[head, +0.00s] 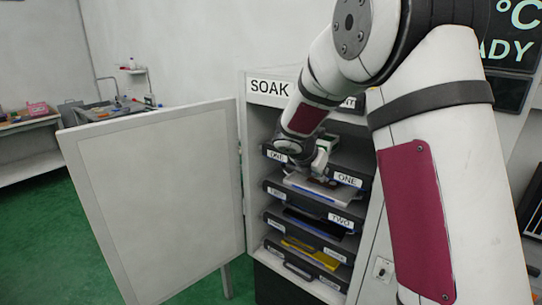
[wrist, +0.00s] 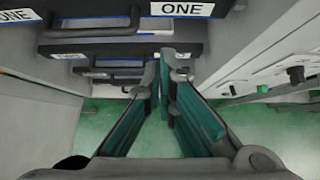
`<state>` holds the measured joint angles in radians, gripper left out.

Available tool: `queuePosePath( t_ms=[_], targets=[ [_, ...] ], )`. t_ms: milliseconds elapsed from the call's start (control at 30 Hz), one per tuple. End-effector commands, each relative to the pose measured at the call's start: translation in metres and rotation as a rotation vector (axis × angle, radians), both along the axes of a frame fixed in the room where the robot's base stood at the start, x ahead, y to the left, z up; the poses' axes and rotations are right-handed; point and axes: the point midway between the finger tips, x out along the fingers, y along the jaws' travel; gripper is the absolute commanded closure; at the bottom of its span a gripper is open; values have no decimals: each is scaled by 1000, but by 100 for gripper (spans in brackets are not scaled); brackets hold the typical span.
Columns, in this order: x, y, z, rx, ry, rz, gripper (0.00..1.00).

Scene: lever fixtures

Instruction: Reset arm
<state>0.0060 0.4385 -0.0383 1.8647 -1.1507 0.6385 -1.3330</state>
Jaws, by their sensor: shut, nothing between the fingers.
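My arm reaches from the right in the head view into the open cabinet (head: 256,120) labelled SOAK. My gripper (wrist: 164,56) is shut and empty, its fingertips together in the wrist view. In the head view the gripper (head: 318,172) is at the upper shelves, near the shelf labelled ONE (head: 348,180), and my arm partly hides it. In the wrist view the ONE label (wrist: 182,9) is at the top, with shelf fronts beyond the fingertips. I cannot tell whether the fingers touch a shelf.
The cabinet door (head: 160,200) stands open to the left. Lower shelves include one labelled TWO (head: 340,220) and one with a yellow item (head: 312,254). A sink bench (head: 110,112) stands at the back left. Green floor (head: 40,235) is clear at the left.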

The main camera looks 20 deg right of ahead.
Motion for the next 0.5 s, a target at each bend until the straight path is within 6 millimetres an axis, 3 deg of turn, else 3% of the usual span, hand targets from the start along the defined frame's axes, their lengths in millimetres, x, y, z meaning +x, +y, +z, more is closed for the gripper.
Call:
queuePosePath(
  t_ms=[167,267,500],
  targets=[
    [-10,2,12,36,-38,-52,100],
    [-33,6,33,115,-114,-165,100],
    [-123,27,85,420,-364,-588,100]
  ],
)
